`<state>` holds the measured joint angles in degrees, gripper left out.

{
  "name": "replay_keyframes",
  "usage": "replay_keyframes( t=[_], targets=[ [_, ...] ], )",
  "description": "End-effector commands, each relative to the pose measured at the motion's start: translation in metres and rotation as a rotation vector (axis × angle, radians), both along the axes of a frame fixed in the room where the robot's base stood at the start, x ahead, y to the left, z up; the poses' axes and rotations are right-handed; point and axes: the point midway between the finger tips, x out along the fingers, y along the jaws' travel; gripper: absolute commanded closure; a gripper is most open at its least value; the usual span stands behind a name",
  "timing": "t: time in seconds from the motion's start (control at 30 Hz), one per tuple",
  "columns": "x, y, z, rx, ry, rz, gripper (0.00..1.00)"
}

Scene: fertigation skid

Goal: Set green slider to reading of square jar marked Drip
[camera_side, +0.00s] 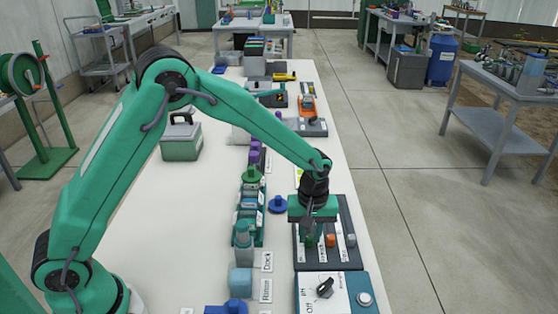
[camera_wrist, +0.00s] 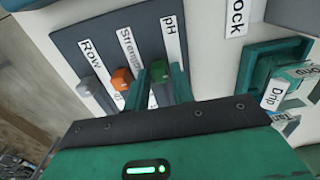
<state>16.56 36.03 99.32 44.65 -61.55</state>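The green slider (camera_wrist: 160,94) sits on a dark slider panel (camera_wrist: 92,45) in the track labelled pH. My gripper (camera_wrist: 160,80) has one finger on each side of the green knob and looks open around it; contact cannot be made out. In the side view my gripper (camera_side: 309,228) points down over the panel, with the green knob (camera_side: 311,241) at its tips. The jar marked Drip (camera_wrist: 274,92) lies at the right of the wrist view, in a green rack (camera_wrist: 250,62). Its reading cannot be made out.
A switch box (camera_side: 340,292) with a black knob is in front of the panel. A blue lidded item (camera_side: 278,204) stands left of the panel.

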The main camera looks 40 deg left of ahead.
Motion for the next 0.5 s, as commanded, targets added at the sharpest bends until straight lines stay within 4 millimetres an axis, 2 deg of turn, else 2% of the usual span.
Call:
replay_keyframes(
  t=[0.03, 0.1, 0.37, 0.5],
  targets=[
    [0.000, 0.000, 0.000, 0.000, 0.000, 0.000, 0.86],
    [0.000, 0.000, 0.000, 0.000, 0.000, 0.000, 0.99],
    [0.002, 0.002, 0.000, 0.000, 0.000, 0.001, 1.00],
    [0.014, 0.014, 0.000, 0.000, 0.000, 0.004, 1.00]
  ],
)
